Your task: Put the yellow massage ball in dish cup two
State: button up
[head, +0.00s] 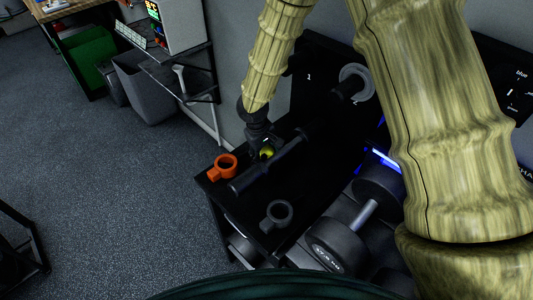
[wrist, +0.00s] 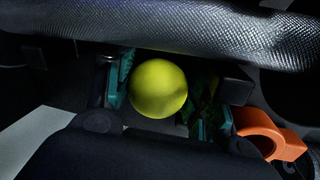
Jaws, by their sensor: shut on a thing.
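The yellow massage ball (head: 267,153) is small and partly hidden in the head view. In the wrist view the ball (wrist: 158,88) sits between the two teal-padded fingers. My gripper (head: 264,149) is shut on it, just behind a dark bar over the black bench top.
The dark bar (head: 272,163) lies between the gripper and the grey cup; its knurled surface (wrist: 200,28) crosses the top of the wrist view. A grey disc (head: 356,83) is at its far end. Dumbbells (head: 338,246) lie to the right.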

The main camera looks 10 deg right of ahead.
jog(key=o, duration=0.7)
jog(key=shift+f, duration=0.15)
jog(key=shift+c, duration=0.2)
jog(key=o, duration=0.4)
jog(key=shift+o, duration=0.2)
jog(key=shift+r, duration=0.2)
